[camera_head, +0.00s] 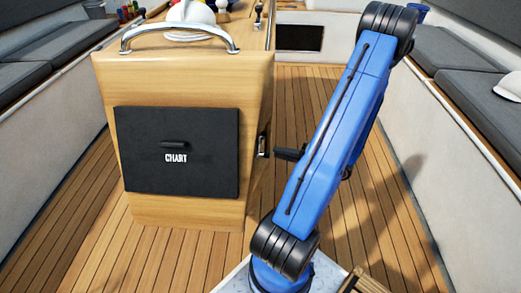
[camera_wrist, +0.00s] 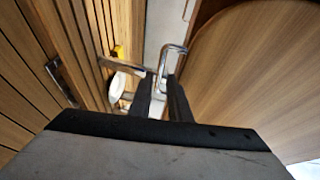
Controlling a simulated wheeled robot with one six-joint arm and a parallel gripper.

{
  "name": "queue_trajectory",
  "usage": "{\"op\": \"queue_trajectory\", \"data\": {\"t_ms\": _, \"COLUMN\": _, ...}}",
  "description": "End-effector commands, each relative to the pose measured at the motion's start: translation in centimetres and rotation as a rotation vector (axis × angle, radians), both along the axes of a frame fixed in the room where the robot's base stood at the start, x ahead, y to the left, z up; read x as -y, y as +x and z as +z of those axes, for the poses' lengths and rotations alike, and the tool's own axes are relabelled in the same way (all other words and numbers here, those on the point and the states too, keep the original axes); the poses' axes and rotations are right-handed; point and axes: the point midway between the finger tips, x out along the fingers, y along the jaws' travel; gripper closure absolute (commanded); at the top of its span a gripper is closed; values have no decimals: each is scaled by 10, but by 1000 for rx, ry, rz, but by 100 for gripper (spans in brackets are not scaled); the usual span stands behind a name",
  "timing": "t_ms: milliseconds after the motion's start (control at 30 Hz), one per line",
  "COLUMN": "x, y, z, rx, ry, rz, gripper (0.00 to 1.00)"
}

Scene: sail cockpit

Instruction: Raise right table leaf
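The wooden cockpit table (camera_head: 185,80) stands left of my arm, its right side turned toward my gripper. In the wrist view a broad wooden panel with a rounded corner, apparently the right leaf (camera_wrist: 255,75), fills the right side. A bent chrome handle (camera_wrist: 173,48) stands at its edge; a bit of metal (camera_head: 262,142) also shows on the table's right side. My gripper (camera_wrist: 160,78) has its two dark fingers apart, with the handle's lower bar seemingly between the tips. Whether they touch it is unclear. The gripper (camera_head: 284,154) is partly hidden behind my blue arm.
A black chart box (camera_head: 180,150) is on the table's front face, under a chrome grab rail (camera_head: 180,34). Cushioned benches run along the left (camera_head: 45,50) and right (camera_head: 480,85). Slatted deck (camera_head: 385,180) right of my arm is clear.

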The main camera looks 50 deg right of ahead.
Motion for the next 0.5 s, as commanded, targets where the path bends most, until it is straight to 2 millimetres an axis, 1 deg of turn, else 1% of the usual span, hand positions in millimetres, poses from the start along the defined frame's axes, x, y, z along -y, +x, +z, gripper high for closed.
{"op": "queue_trajectory", "data": {"t_ms": 100, "x": -6, "y": 15, "z": -3, "rx": -1, "ry": 1, "rz": 4, "gripper": 83}}
{"op": "queue_trajectory", "data": {"t_ms": 500, "x": -21, "y": 62, "z": -12, "rx": 0, "ry": 1, "rz": 4, "gripper": 83}}
